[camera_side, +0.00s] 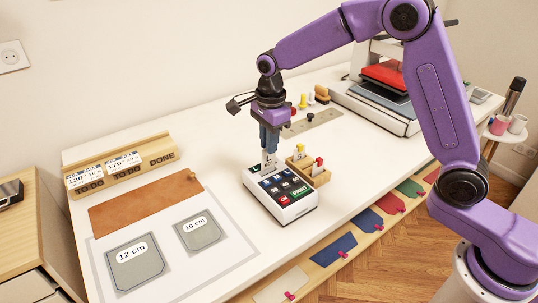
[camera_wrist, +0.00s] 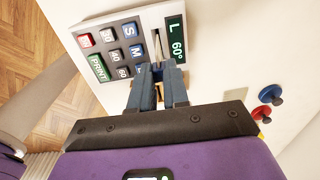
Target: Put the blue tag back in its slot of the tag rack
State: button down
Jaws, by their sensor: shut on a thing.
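My gripper (camera_side: 269,148) points down at the back of the white label printer, and its fingers also show in the wrist view (camera_wrist: 158,78). It is shut on a thin pale card, the blue tag (camera_side: 268,162), which juts out below the fingertips. In the wrist view the tag (camera_wrist: 158,44) is a narrow edge beside the printer's display. Its blue part cannot be told from my blue-grey fingers. The wooden tag rack (camera_side: 316,179) stands just right of the printer, with a yellow-topped tag (camera_side: 301,150) and a red-topped tag (camera_side: 318,165) upright in it. Its other slots are unclear.
The label printer (camera_side: 285,205) has several keys, and its display (camera_wrist: 176,40) reads "L 60°". A brown leather piece (camera_side: 145,203) and grey templates lie left. A heat press (camera_side: 376,100) stands behind right.

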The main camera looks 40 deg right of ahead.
notch_tip(320, 180, up, 3)
jog(key=shift+f, duration=0.1)
jog(key=shift+d+r, duration=0.2)
jog(key=shift+d, duration=0.25)
jog(key=shift+d+r, duration=0.2)
jog(key=shift+d, duration=0.25)
jog(key=s+d+f, duration=0.2)
jog(key=d+f, duration=0.4)
jog(key=d, duration=0.4)
jog(key=shift+d+f, duration=0.2)
jog(key=shift+d, duration=0.05)
jog(key=shift+f, duration=1.6)
dwell(0.3)
jog(key=c, duration=1)
grip_release()
jog(key=shift+c, duration=0.2)
